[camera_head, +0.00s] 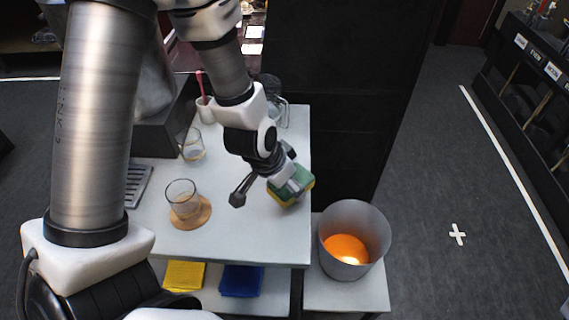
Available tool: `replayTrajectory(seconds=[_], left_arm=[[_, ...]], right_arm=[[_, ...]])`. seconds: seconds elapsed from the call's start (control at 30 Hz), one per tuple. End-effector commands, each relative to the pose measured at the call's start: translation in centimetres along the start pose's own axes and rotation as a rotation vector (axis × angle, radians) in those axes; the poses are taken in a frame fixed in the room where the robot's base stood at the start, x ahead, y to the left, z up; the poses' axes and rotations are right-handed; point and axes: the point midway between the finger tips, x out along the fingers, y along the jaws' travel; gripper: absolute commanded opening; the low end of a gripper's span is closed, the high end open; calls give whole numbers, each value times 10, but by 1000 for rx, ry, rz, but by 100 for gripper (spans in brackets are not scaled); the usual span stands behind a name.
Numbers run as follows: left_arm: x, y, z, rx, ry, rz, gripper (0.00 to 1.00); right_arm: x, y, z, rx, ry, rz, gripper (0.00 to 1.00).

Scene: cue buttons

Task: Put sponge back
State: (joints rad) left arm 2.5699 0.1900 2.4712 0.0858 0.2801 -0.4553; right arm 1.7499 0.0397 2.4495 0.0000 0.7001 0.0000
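A green and yellow sponge (305,180) is at the right edge of the white tabletop. My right gripper is not in view.
A glass (182,195) stands on a round cork coaster (196,217); another glass (191,145) stands behind. A grey bin (372,225), orange inside, is right of the table. Yellow (184,276) and blue (241,281) items lie on the lower shelf.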

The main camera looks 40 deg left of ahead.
Motion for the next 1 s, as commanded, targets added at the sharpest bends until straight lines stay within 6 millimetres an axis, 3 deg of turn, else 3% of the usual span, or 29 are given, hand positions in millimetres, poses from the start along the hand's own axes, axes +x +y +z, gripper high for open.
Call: replayTrajectory(seconds=[0.13,0.5,0.7,0.73,0.83,1.0], left_arm=[[1,-20,-17,-7,0,5,33],[30,-87,-61,-4,0,2,33],[43,-107,-74,-2,1,1,33],[58,-106,-66,0,-1,2,33],[77,-105,-58,2,-1,2,33],[76,-105,-59,1,1,2,34]], right_arm=[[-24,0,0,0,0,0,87],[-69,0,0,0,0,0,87],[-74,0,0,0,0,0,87],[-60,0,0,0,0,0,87],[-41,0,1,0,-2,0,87],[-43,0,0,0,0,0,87]])
